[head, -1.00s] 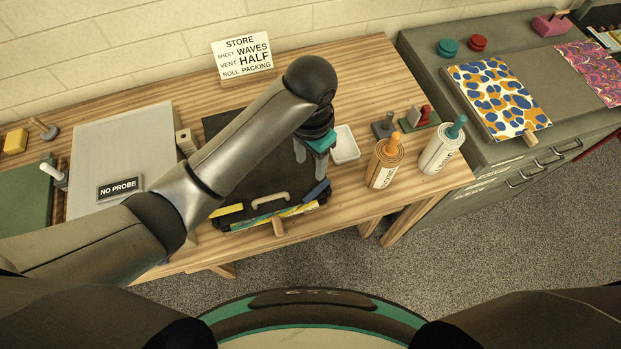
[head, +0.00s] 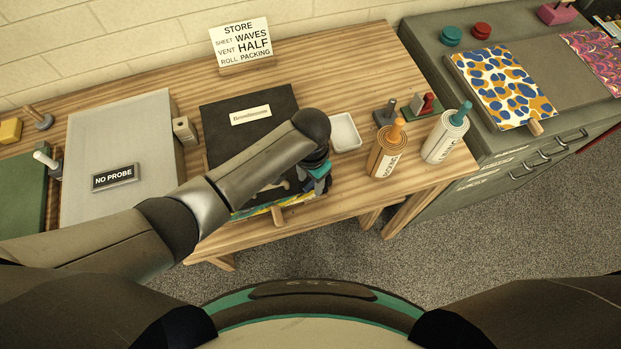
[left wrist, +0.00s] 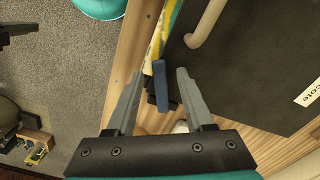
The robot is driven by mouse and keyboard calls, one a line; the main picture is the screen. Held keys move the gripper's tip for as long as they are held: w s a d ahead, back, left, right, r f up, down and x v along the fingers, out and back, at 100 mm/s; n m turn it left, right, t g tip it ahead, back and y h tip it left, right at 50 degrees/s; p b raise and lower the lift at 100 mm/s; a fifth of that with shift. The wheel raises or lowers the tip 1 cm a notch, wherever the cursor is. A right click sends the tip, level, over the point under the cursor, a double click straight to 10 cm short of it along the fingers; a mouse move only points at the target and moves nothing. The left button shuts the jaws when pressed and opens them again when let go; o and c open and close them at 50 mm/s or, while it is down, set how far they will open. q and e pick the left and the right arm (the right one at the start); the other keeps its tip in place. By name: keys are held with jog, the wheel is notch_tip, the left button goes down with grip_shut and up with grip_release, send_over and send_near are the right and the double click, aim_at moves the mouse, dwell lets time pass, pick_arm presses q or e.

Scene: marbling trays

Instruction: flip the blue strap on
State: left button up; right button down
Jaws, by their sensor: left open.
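The blue strap (left wrist: 161,84) shows in the left wrist view as a short blue bar at the edge of the black case (left wrist: 255,60), beside colourful sheets. In the head view the black case (head: 222,118) lies on the wooden bench, and my arm hides most of its front edge. My left gripper (head: 318,190) is over the case's front right corner. In the left wrist view my left gripper (left wrist: 160,72) is open, with the strap showing between its two fingers. I cannot tell whether they touch it.
A white dish (head: 345,132) sits just right of the case. An orange-handled roll (head: 387,152) and a teal-handled roll (head: 445,138) stand farther right. A grey "NO PROBE" box (head: 125,135) is at left.

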pick_arm(q)
grip_shut()
dwell(0.4)
dwell(1.0)
